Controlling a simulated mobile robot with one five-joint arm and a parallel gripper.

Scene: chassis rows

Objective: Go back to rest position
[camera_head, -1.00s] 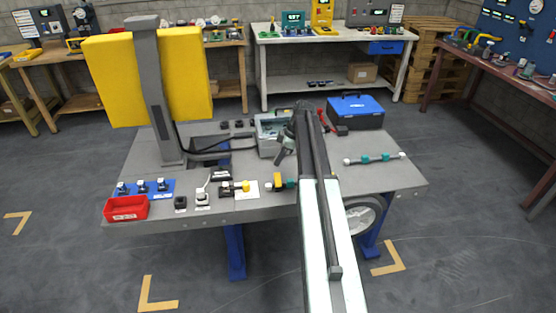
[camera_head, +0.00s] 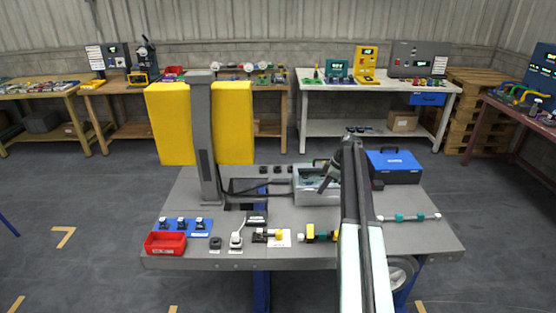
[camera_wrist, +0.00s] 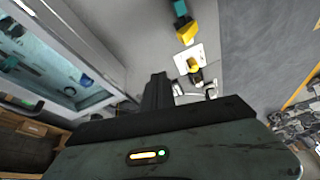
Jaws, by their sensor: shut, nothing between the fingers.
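My gripper (camera_wrist: 158,85) shows at the centre of the wrist view, its dark fingers together and empty. In the head view my arm reaches forward over the right half of the grey workbench (camera_head: 330,245). The dark gripper end (camera_head: 328,180) is beside the open grey box (camera_head: 308,186) and seems to be above the bench. The box also fills the left of the wrist view (camera_wrist: 75,50). A yellow and teal part (camera_head: 318,234) lies on the bench left of my arm. It also shows at the top of the wrist view (camera_wrist: 182,20).
A blue toolbox (camera_head: 396,166) stands right of my arm. A grey column (camera_head: 205,140) with yellow panels rises at the left. A red bin (camera_head: 166,244) and small parts line the front edge. Other benches stand along the back wall; the left floor is clear.

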